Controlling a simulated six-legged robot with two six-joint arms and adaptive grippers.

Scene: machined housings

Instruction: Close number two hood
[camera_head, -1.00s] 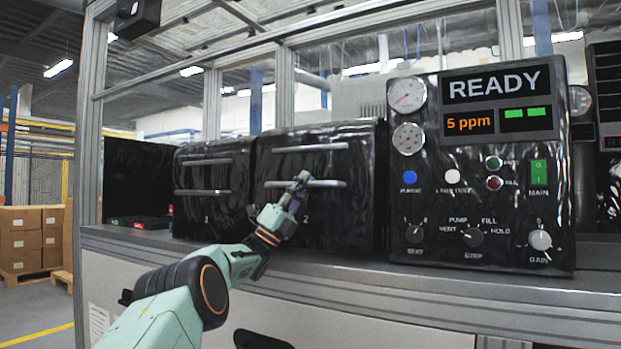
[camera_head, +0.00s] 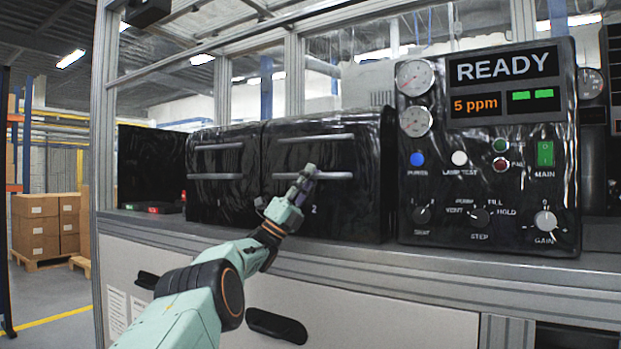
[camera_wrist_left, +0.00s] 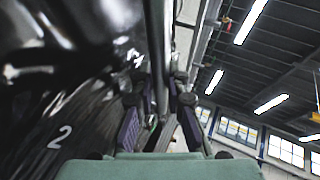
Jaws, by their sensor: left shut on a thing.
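The number two hood (camera_head: 345,155) is a glossy black housing with two horizontal bar handles. It stands beside the number one hood (camera_head: 222,165) on the bench, and its front looks closed in the head view. My left gripper (camera_head: 306,176) is at the lower handle (camera_head: 335,175) of hood two, toward its left part. In the left wrist view the gripper (camera_wrist_left: 158,105) is shut around the bar (camera_wrist_left: 156,55), and the black front with the numeral 2 (camera_wrist_left: 60,136) fills the left side. My right gripper is not in view.
A control panel (camera_head: 488,150) reading READY and 5 ppm stands right of hood two. The bench edge (camera_head: 430,267) runs along the front. A black box (camera_head: 150,165) stands at the far left, with a metal frame post (camera_head: 105,110) before it. Stacked cartons (camera_head: 45,225) are on the floor.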

